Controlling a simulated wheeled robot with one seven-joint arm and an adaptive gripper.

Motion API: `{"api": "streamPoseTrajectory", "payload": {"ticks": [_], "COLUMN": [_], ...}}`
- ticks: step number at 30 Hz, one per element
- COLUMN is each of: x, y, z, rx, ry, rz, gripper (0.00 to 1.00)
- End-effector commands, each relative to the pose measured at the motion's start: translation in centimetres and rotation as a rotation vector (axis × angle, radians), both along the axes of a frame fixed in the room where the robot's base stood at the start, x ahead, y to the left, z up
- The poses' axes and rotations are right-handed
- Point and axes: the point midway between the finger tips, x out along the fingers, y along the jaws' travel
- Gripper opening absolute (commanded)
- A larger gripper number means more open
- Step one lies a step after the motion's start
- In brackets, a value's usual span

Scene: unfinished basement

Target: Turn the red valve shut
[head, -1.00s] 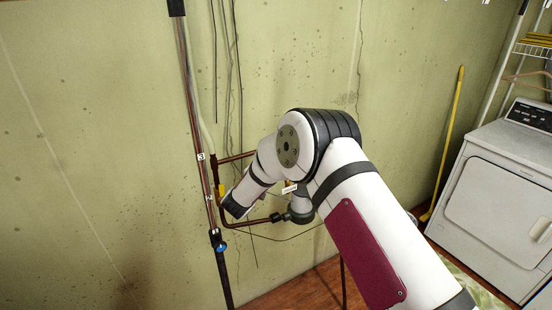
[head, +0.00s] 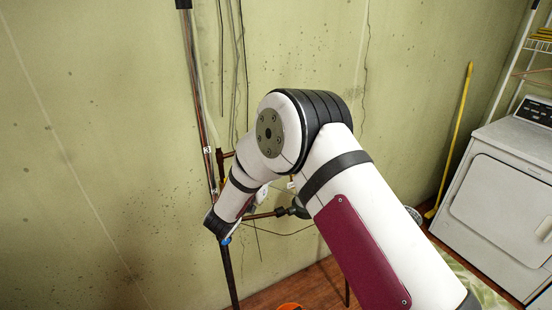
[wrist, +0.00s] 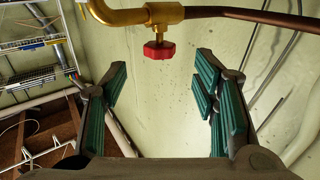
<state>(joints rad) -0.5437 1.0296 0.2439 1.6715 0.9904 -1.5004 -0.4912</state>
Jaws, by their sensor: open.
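The red valve (wrist: 159,50) is a small knob on a brass fitting (wrist: 163,14) joined to a copper-brown pipe, at the upper middle of the wrist view. My gripper (wrist: 161,82) is open, with green-padded fingers spread to either side in the picture. The knob lies roughly midway across the gap, just beyond the fingertips, and no finger touches it. In the head view my arm hides both the red valve and the gripper fingers.
Copper pipes (head: 208,150) run up the stained wall, with a blue handle (head: 227,240) beside my wrist. A white dryer (head: 505,190) and a yellow pole (head: 456,135) stand at the right. An orange object (head: 290,306) shows at the bottom edge.

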Motion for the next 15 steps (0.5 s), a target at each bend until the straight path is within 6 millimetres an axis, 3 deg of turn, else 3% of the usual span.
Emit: {"api": "streamPoseTrajectory", "payload": {"ticks": [6, 15], "x": [-2.3, -2.6], "y": [0.9, 1.0], "z": [0.0, 0.0], "rx": [0.000, 0.001], "ry": [-0.001, -0.001], "rz": [0.001, -0.001], "gripper": [0.54, 0.54]}}
